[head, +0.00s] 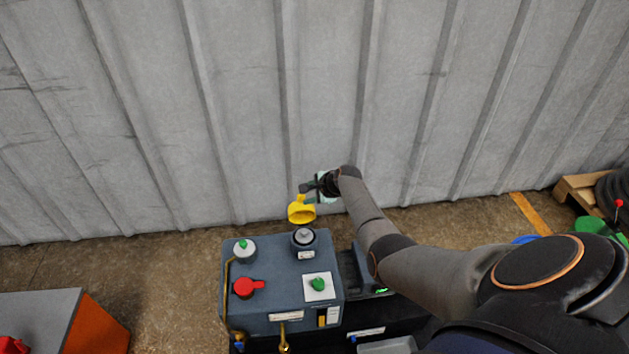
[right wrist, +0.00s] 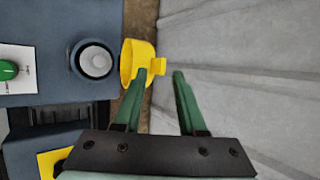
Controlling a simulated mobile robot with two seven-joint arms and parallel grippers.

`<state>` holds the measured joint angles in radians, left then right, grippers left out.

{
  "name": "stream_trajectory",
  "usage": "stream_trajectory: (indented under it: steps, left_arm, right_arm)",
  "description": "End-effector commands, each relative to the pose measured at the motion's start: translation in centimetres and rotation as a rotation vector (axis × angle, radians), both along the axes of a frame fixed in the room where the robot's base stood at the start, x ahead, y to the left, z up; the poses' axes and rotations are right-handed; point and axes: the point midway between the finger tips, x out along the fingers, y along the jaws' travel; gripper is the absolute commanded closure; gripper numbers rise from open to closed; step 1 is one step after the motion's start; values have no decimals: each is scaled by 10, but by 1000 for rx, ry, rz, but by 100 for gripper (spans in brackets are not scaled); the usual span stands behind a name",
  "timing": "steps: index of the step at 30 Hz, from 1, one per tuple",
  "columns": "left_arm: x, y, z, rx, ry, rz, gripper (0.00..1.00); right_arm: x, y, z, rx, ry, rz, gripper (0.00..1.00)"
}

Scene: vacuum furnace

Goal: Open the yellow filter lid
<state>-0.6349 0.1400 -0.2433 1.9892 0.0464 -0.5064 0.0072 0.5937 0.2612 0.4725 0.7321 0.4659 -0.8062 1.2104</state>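The yellow filter lid (head: 302,210) stands tilted up behind the round dark filter port (head: 303,238) at the back edge of the blue-grey machine. The port's top is uncovered. In the right wrist view the lid (right wrist: 133,62) shows its hollow side and a small tab, and the port (right wrist: 95,62) shows a pale round centre. My right gripper (head: 307,191) is just behind and above the lid. In the right wrist view its green fingers (right wrist: 160,80) are apart, with the lid's tab near the tips; contact cannot be told. My left gripper is out of view.
A corrugated wall (head: 250,110) rises close behind. An orange-sided box (head: 95,325) stands at lower left.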

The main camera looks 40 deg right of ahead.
Motion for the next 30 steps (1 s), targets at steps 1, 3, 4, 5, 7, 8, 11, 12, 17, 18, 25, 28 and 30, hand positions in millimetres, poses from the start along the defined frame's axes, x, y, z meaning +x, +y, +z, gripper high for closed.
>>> stream_trajectory:
  steps: [1, 3, 4, 5, 7, 8, 11, 12, 17, 18, 25, 28, 30]
  left_arm:
    - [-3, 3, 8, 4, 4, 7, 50]
    - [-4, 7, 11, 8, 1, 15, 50]
    - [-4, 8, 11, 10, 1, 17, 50]
    - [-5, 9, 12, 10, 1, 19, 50]
    - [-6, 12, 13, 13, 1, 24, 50]
    - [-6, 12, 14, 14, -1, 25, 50]
    - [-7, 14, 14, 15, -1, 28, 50]
    - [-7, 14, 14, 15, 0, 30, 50]
    - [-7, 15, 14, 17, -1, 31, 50]
    - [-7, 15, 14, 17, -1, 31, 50]
    - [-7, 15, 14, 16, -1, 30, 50]
    - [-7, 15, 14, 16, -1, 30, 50]
    - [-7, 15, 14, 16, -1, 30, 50]
  right_arm:
    - [-6, 0, 10, -1, 0, 0, 60]
    - [-12, -1, 17, -1, 0, 0, 60]
    - [-14, -1, 19, -2, -1, 0, 60]
    - [-16, -1, 20, -1, 0, 1, 60]
    - [-19, -1, 25, 0, -1, 0, 60]
    - [-21, -1, 26, 0, -1, -1, 60]
    - [-24, -1, 28, 1, 0, 1, 60]
    - [-25, -1, 29, 1, 0, 1, 60]
    - [-26, -1, 30, 0, -1, 0, 60]
    - [-26, -1, 30, 0, -1, 0, 60]
    - [-26, -1, 29, 1, 0, 1, 60]
    - [-26, -1, 29, 0, -1, 0, 60]
    - [-26, -1, 29, -1, 0, 1, 60]
